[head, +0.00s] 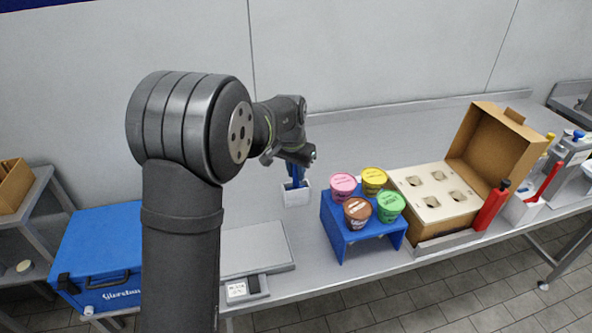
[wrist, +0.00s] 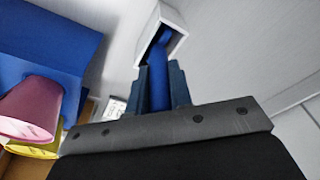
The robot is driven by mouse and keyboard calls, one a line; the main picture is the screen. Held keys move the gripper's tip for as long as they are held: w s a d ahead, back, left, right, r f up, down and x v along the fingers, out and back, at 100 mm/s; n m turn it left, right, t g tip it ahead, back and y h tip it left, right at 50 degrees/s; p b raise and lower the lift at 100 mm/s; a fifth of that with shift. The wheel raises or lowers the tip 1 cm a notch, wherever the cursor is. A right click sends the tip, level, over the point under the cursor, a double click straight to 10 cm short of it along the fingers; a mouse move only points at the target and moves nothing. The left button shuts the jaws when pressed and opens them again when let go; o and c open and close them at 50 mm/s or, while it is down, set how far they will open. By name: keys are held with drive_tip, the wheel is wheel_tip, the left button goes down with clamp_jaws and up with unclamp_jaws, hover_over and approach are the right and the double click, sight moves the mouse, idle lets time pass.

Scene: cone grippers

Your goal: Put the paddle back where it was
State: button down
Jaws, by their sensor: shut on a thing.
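The blue paddle (wrist: 158,88) is upright between the fingers of my gripper (wrist: 161,82), which is shut on it. In the head view, the gripper (head: 296,170) is low over the table, right above a white open-topped holder (head: 296,197). The paddle's lower end reaches into the mouth of this holder, which also shows in the wrist view (wrist: 178,22). How deep it sits, and whether it touches the bottom, is hidden by the holder walls. The fingers are just above the rim.
A blue stand (head: 352,238) with pink, yellow, brown and green cups is right of the holder. A flat scale (head: 255,250) lies in front. The table behind the holder is clear.

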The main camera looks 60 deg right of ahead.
drive_tip(key=shift+f, duration=0.4)
drive_tip(key=c, duration=1.2)
unclamp_jaws()
wheel_tip(320, 180, up, 17)
drive_tip(key=a, duration=0.2)
drive_tip(key=shift+a, duration=0.3)
drive_tip(key=d+f, duration=0.1)
drive_tip(key=f, duration=1)
drive_tip(key=d+f, duration=0.1)
drive_tip(key=f, duration=0.5)
drive_tip(key=shift+d, duration=0.35)
drive_tip(key=shift+r, duration=0.1)
